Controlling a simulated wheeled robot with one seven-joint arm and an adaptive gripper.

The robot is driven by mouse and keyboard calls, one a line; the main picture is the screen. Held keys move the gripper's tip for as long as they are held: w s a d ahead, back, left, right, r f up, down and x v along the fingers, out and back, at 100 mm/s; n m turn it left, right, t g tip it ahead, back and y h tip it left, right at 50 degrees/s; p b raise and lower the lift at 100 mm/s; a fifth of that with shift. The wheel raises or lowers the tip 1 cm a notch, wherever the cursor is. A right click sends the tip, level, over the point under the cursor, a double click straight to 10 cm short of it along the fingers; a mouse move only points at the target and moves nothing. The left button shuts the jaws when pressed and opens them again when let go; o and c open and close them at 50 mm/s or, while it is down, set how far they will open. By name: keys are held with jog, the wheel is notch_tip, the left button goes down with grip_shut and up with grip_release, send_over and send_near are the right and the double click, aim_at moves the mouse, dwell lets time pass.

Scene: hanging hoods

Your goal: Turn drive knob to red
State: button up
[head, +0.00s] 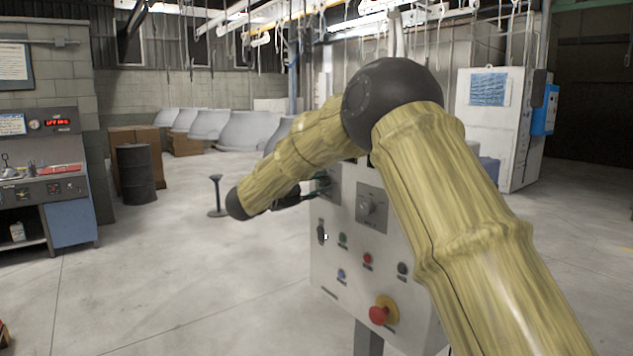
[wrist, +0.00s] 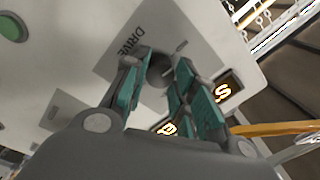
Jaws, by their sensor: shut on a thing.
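The drive knob (wrist: 158,72) is a dark round knob on a grey plate marked DRIVE (wrist: 112,62), on the pale control panel (head: 325,270). My gripper (wrist: 163,68) has teal-padded fingers on both sides of the knob and is shut on it. In the head view, my gripper (head: 308,194) reaches the panel's upper left, and the knob there is mostly hidden by the fingers and arm. No red mark beside the drive knob can be made out, and its setting cannot be read.
A second knob (head: 371,208) sits right of my gripper. Lower on the panel are small coloured buttons, a dark switch (head: 321,231) and a red mushroom button (head: 379,314). Lit orange displays (wrist: 227,87) are near the fingers. Open floor lies left of the panel.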

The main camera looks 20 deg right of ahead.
jog(key=shift+f+n, duration=0.15)
jog(key=shift+n, duration=0.45)
jog(key=shift+p, duration=0.3)
jog(key=o, duration=1.1)
jog(key=shift+c, duration=0.2)
jog(key=shift+a, duration=0.1)
jog(key=v, duration=1.1)
jog(key=shift+s+a, duration=0.3)
